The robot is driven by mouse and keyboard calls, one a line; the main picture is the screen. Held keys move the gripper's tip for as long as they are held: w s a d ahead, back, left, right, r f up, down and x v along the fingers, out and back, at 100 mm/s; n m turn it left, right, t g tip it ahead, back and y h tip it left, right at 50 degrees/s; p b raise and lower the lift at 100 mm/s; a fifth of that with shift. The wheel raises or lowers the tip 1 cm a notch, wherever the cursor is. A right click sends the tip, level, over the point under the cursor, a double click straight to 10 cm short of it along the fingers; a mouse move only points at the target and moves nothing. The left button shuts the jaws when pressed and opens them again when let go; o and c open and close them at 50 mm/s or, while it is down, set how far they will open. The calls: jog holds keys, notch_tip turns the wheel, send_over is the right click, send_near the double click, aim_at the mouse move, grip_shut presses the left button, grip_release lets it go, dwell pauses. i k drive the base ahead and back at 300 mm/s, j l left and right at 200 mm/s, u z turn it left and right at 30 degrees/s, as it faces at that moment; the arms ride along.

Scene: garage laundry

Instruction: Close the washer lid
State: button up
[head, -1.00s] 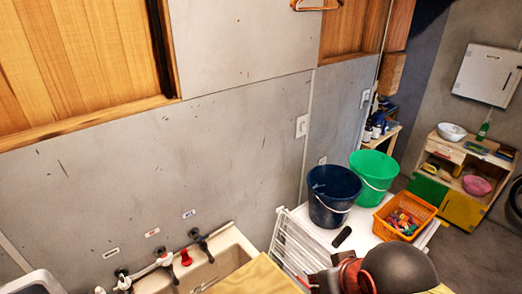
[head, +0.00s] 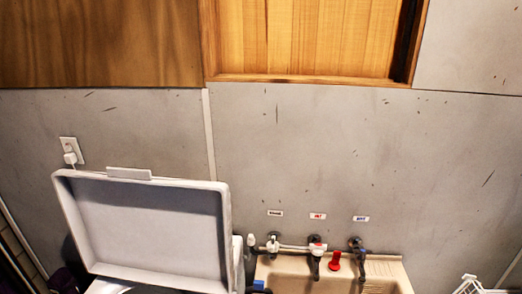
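The washer lid (head: 150,225) stands raised at the lower left of the head view. It is a pale grey, shallow panel with a raised rim, and its hollow inner face is towards me. A small tab (head: 129,174) sticks up from its top edge. Only a sliver of the washer's top (head: 108,287) shows below the lid, at the picture's bottom edge. My gripper is not in view.
A beige sink (head: 385,270) with several taps stands right of the washer, with a red object (head: 335,261) on it. A wall outlet (head: 70,150) with a plug is behind the lid. A white rack (head: 470,286) shows at the bottom right.

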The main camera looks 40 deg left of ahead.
aim_at(134, 224)
jog(key=u, duration=2.3)
